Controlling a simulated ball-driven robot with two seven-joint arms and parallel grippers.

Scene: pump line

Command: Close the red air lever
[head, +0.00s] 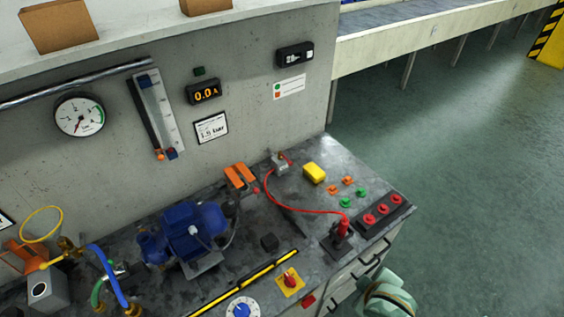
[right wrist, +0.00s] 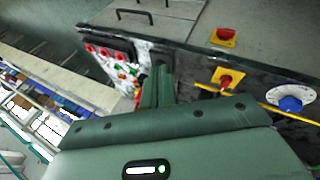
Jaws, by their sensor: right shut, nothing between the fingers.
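In the head view a small metal valve fitting (head: 281,161) with a red part stands at the back of the bench. A red hose (head: 292,208) runs from it to an upright red handle (head: 343,228) on a dark base near the front right. I cannot tell from its size how the lever on the fitting is turned. My right gripper (right wrist: 156,88) is shut and empty in the right wrist view, its fingers pointing over the bench edge. In the head view only a pale green part of my right arm shows, at the bottom right. My left gripper is out of view.
A red knob on a yellow plate (head: 290,281), a blue dial (head: 242,308), a red button strip (head: 383,209), small orange and green buttons and a yellow box (head: 314,173) crowd the right side. A blue pump (head: 188,230) stands left. Open floor lies right of the bench.

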